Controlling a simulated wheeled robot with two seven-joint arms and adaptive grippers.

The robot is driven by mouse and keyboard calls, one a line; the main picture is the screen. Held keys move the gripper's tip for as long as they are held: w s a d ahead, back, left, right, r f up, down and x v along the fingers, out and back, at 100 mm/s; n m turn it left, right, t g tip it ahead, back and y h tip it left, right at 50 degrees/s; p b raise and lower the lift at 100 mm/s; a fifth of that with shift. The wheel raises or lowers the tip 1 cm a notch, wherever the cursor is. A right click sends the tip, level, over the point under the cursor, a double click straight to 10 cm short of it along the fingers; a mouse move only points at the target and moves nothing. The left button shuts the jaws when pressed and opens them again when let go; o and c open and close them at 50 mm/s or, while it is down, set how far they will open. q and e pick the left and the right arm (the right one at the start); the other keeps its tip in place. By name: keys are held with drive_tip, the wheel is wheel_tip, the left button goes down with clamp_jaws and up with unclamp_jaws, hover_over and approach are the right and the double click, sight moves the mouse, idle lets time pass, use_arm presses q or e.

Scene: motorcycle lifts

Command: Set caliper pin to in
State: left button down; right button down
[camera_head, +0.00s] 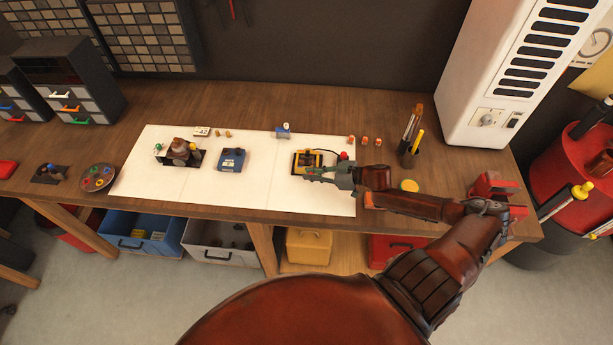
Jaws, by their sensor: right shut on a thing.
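A small yellow-and-black unit (301,156) sits on the right part of the white mat (270,190); I take it to be the caliper. My right gripper (313,173) reaches in from the right at its front edge. The gripper is shut on a small part there, apparently the caliper pin, which the fingers hide. How far in the pin sits cannot be told. A red ball-shaped part (343,155) shows just right of the unit. My left gripper is not in view.
A blue device (231,160) and a brown rounded part on a dark plate (180,150) stand left on the mat. A pen cup (409,157) and a white cabinet (500,80) stand to the right.

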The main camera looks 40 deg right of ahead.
drive_tip(key=c, duration=2.3)
unclamp_jaws()
drive_tip(key=o, duration=0.5)
drive_tip(key=shift+w, duration=0.1)
drive_tip(key=shift+c, duration=0.2)
drive_tip(key=shift+d, duration=0.1)
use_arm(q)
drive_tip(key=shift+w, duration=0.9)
use_arm(e)
drive_tip(key=v, duration=1.2)
